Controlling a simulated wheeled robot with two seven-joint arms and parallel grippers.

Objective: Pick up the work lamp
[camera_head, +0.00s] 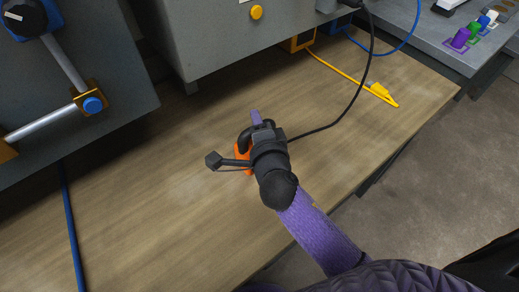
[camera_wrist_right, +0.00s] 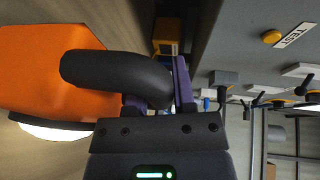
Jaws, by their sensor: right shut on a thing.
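The work lamp has an orange body (camera_head: 242,152) and a black curved handle (camera_head: 243,138). In the head view it is mostly hidden behind my right gripper (camera_head: 257,120), over the wooden bench. In the right wrist view the orange body (camera_wrist_right: 45,75) fills the left side, with a pale lens below it. The handle (camera_wrist_right: 115,70) reaches between the purple fingers of my right gripper (camera_wrist_right: 160,95), which is shut on it. I cannot tell whether the lamp touches the bench. My left gripper is not in view.
The wooden bench top (camera_head: 140,185) is largely clear. A black cable (camera_head: 325,127) runs from behind my gripper to the grey cabinet (camera_head: 235,40). A yellow cable (camera_head: 345,72) lies at the back right. A grey machine (camera_head: 110,60) stands at the left.

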